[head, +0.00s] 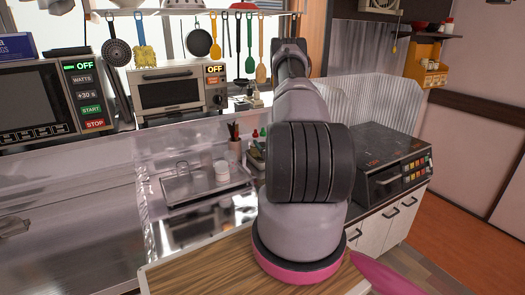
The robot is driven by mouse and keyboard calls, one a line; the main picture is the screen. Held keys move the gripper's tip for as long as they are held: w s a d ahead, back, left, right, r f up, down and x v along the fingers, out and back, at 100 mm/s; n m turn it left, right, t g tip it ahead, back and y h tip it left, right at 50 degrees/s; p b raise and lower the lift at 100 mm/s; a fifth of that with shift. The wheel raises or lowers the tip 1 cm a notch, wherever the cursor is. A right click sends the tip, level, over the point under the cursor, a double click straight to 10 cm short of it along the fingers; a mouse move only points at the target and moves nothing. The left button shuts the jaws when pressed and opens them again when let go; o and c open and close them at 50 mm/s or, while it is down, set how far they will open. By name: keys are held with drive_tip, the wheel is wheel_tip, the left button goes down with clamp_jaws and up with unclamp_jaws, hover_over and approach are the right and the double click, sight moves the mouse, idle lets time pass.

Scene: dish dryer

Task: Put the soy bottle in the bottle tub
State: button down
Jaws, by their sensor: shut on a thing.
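My arm (300,165) rises through the middle of the view and hides much of the counter behind it. My gripper does not show; it is out of sight or behind the arm. I cannot make out the soy bottle. Several small bottles with green and red caps (256,136) stand at the back of the counter, just left of my arm and partly hidden by it. They seem to stand in or behind a pale container, which may be the bottle tub, but I cannot tell for sure.
A metal tray (205,184) with a white jar (222,172) lies left of my arm. A utensil cup (235,146) stands behind. A toaster oven (180,92) and a microwave (50,98) are at the left. The left counter is clear.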

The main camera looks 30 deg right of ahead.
drive_tip(key=shift+f, duration=1.5)
drive_tip(key=shift+f, duration=0.1)
drive_tip(key=shift+c, duration=0.3)
unclamp_jaws()
